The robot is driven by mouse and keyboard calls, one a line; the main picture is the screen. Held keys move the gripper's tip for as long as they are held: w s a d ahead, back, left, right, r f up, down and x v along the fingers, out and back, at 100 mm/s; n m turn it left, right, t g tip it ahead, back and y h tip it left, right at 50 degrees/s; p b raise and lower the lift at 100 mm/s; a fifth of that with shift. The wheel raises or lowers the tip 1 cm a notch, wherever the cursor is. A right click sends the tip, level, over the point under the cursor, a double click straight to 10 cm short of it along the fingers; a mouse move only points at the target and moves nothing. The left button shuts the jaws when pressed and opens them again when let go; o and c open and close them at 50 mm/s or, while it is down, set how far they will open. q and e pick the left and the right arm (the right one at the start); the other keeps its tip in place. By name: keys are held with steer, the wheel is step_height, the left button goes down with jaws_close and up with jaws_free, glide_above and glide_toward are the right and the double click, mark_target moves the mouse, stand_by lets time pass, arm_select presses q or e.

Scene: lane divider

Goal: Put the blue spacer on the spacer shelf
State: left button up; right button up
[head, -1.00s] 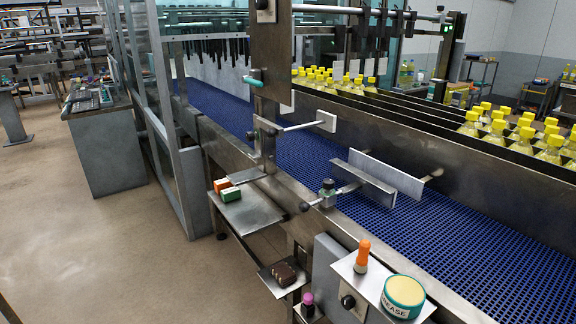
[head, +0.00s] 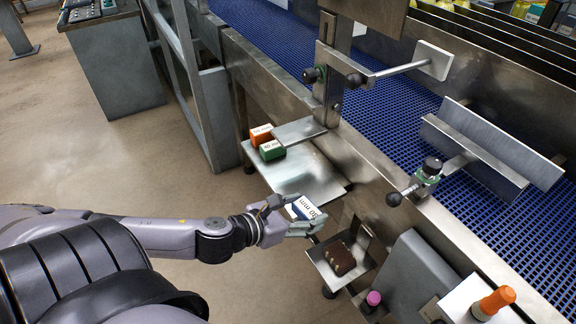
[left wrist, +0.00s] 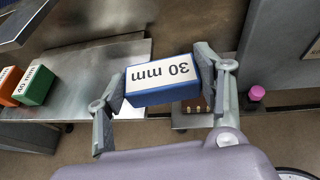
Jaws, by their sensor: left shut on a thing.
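The blue spacer (head: 304,209), a block with a white "30 mm" label, is held between the fingers of my left gripper (head: 296,217). In the left wrist view, the blue spacer (left wrist: 163,96) sits between both fingers of the gripper (left wrist: 163,84). The spacer shelf (head: 306,178) is a bare metal plate beside the conveyor frame. An orange spacer (head: 261,135) and a green spacer (head: 272,151) stand at its far left end. The held spacer appears by the shelf's near edge; its exact height over the shelf is unclear. My right gripper is not in view.
A smaller metal tray (head: 325,268) with a dark brown brush-like block (head: 340,258) lies just below and right of my gripper. A pink-capped item (head: 373,299) and an orange-topped item (head: 496,300) stand further right. A guide bracket with knobs (head: 428,172) overhangs the conveyor edge. The shelf's middle is clear.

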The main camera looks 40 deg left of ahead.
mark_target(292, 205)
arm_select(q)
steer(key=a, duration=0.1)
steer(key=a+f+m+h, duration=0.1)
steer(key=a+b, duration=0.1)
steer(key=shift+w+a+f+m+g+h, duration=0.15)
steer(key=shift+w+m+g+h, duration=0.15)
steer(key=shift+w, duration=0.1)
steer(key=s+a+m+g+h+b, duration=0.1)
steer(key=s+a+m+h+b, duration=0.1)
steer(key=a, duration=0.7)
steer(key=s+a+m+g+h+b, duration=0.2)
steer(key=a+h, duration=0.1)
steer(key=a, duration=0.6)
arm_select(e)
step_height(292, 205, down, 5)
arm_select(q)
steer(key=w+d+p, duration=0.3)
steer(key=w+d, duration=0.9)
steer(key=shift+w+d+p, duration=0.25)
steer(key=shift+d+p, duration=0.05)
steer(key=shift+p, duration=0.1)
step_height(292, 205, down, 3)
steer(key=shift+f+p, duration=0.1)
steer(key=shift+p, duration=0.3)
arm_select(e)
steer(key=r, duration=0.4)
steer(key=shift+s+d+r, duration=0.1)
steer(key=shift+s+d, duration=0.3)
